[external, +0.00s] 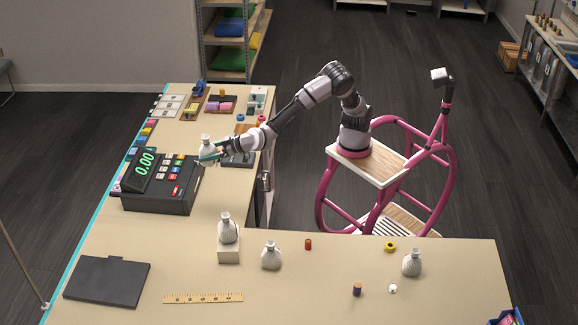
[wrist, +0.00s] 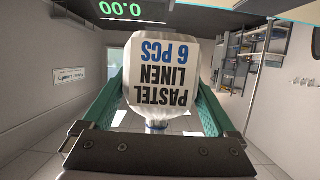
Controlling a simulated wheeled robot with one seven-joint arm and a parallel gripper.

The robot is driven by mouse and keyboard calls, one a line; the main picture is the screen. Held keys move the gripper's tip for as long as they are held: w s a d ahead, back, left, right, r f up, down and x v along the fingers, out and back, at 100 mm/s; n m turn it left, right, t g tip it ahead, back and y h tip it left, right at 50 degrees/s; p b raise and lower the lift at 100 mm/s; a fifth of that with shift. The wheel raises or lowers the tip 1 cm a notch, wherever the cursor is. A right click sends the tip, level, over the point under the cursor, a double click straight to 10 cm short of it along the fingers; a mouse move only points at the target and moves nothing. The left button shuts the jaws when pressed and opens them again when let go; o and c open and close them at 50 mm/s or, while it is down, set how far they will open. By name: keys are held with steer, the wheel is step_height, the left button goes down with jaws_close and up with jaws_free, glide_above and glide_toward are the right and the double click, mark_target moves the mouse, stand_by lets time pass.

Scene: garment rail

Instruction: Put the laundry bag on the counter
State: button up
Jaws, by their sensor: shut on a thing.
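A small white laundry bag (external: 208,147) is held in my gripper (external: 209,155), up beside the cash register. In the wrist view the bag (wrist: 162,75) sits between the two green fingers, with its label reading "PASTEL LINEN 6 PCS" upside down. My gripper (wrist: 157,105) is shut on it. The L-shaped counter (external: 330,290) is beige.
The cash register (external: 160,190) with its green display stands just below and left of the held bag. A dark flat board (external: 107,281), a yellow ruler (external: 203,297), a red spool (external: 308,244), a purple spool (external: 357,289) and a yellow ring (external: 390,246) lie on the front counter. Bare counter shows between them.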

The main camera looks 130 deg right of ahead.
step_height(320, 180, down, 28)
steer(key=shift+w+a, duration=0.1)
steer(key=shift+a, duration=0.05)
stand_by(0.5)
steer(key=shift+f, duration=0.1)
steer(key=o, duration=1.2)
steer(key=shift+o, duration=0.2)
